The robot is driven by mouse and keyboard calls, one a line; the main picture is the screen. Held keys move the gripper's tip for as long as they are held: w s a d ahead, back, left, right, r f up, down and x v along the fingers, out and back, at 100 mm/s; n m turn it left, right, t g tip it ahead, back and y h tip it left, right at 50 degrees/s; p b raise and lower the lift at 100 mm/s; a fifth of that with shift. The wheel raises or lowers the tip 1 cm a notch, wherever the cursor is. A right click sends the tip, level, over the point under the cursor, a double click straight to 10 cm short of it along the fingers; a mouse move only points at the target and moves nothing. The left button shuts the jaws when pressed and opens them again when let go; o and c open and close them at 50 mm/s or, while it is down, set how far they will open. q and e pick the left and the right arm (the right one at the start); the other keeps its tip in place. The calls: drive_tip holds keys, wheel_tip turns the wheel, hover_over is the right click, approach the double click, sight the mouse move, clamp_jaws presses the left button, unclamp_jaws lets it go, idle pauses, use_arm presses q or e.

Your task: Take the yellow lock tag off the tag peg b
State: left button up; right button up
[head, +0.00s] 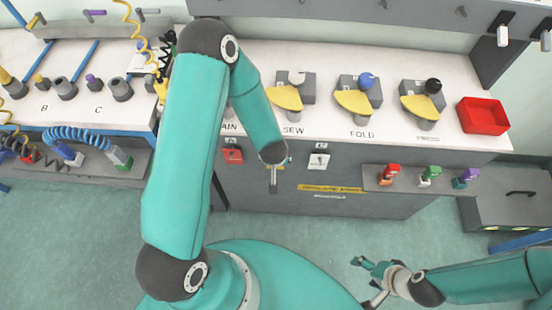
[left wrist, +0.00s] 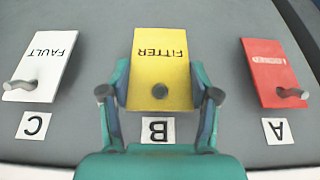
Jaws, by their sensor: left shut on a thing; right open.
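The yellow lock tag (left wrist: 160,55) reads FITTER, upside down in the left wrist view. The dark round end of tag peg b (left wrist: 160,91) shows at the tag's lettered face, so the tag is still on the peg. My left gripper (left wrist: 160,72) is shut on the yellow tag, one finger along each side edge. The label B (left wrist: 158,130) is just below the tag in that view. In the head view my left arm hides the yellow tag. My right gripper (head: 373,284) is open and empty at the lower right, away from the panel.
A red tag (left wrist: 270,72) on peg A and a white FAULT tag (left wrist: 39,66) on peg C hang on either side. They also show in the head view, red (head: 232,156) and white (head: 319,161). A shelf (head: 400,180) with several coloured items juts out to the right.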

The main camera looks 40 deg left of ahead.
idle(0.4)
use_arm(q)
drive_tip(key=shift+s+d+r, duration=0.2)
drive_tip(key=shift+s+d, duration=0.3)
drive_tip(key=shift+s, duration=0.3)
drive_tip(key=shift+s+b, duration=0.1)
drive_tip(key=shift+b, duration=0.2)
drive_tip(key=s+d+b, duration=0.2)
drive_tip(key=s+d, duration=0.1)
drive_tip(key=s, duration=0.2)
drive_tip(key=shift+r, duration=0.15)
idle(0.4)
drive_tip(key=shift+d, duration=0.1)
